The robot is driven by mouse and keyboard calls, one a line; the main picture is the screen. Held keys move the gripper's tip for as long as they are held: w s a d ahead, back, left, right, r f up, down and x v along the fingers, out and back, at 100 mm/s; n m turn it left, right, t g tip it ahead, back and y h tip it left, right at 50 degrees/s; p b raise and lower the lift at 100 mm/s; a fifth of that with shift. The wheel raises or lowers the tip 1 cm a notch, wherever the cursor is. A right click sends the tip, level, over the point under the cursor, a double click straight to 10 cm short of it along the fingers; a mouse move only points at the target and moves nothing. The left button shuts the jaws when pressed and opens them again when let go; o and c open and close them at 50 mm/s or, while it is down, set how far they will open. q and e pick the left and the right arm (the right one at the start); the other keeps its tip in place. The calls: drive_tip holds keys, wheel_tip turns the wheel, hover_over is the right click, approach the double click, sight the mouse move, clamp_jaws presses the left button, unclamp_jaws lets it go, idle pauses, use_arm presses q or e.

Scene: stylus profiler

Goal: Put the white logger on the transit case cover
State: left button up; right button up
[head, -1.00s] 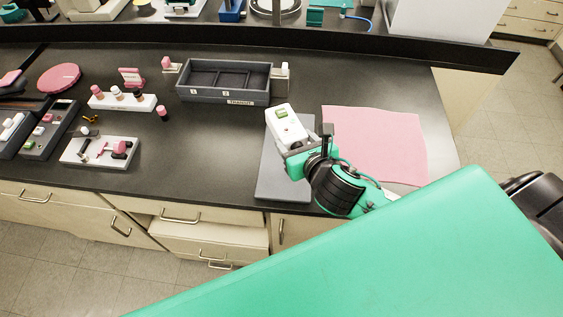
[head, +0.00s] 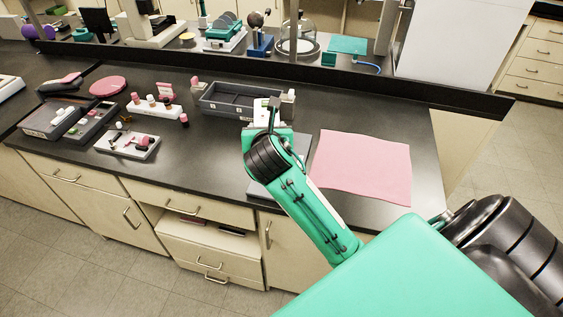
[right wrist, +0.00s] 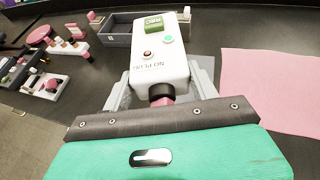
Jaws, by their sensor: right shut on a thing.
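The white logger (right wrist: 163,62) has a green display, a red button and a green button. My right gripper (right wrist: 160,90) is shut on its near end, one finger on each side, in the right wrist view. In the head view my right wrist and forearm hide most of the logger and the gripper (head: 266,124). The transit case cover (head: 262,189) is a flat grey slab on the bench, partly hidden under my right arm. The logger appears over or near the cover's far end; I cannot tell whether they touch. My left gripper is not in view.
The open grey transit case (head: 222,104) stands just behind the cover. A pink cloth (head: 362,168) lies to its right. A white tray (head: 128,145) with small parts, a white bottle rack (head: 155,108) and grey boxes are to the left. Bare bench lies between.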

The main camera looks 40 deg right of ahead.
drive_tip(key=w+d+m+h, duration=0.1)
drive_tip(key=d+r+m+g, duration=0.1)
drive_tip(key=d, duration=0.1)
drive_tip(key=shift+w+r+h, duration=0.15)
drive_tip(key=shift+w+h, duration=0.25)
drive_tip(key=shift+w+d+r+m+g+h, duration=0.2)
drive_tip(key=shift+w+d+m+g+h, duration=0.1)
drive_tip(key=shift+d+m+g+h, duration=0.3)
drive_tip(key=shift+d, duration=0.25)
drive_tip(key=shift+w+d+f+m+g, duration=0.1)
drive_tip(key=shift+f+m+g, duration=0.2)
drive_tip(key=shift+f, duration=0.05)
wheel_tip(320, 180, down, 15)
drive_tip(key=shift+r+p, duration=0.2)
drive_tip(key=shift+p, duration=0.3)
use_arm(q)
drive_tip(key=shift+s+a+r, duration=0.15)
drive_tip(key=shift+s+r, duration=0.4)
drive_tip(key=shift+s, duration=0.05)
use_arm(e)
drive_tip(key=shift+f, duration=2.4)
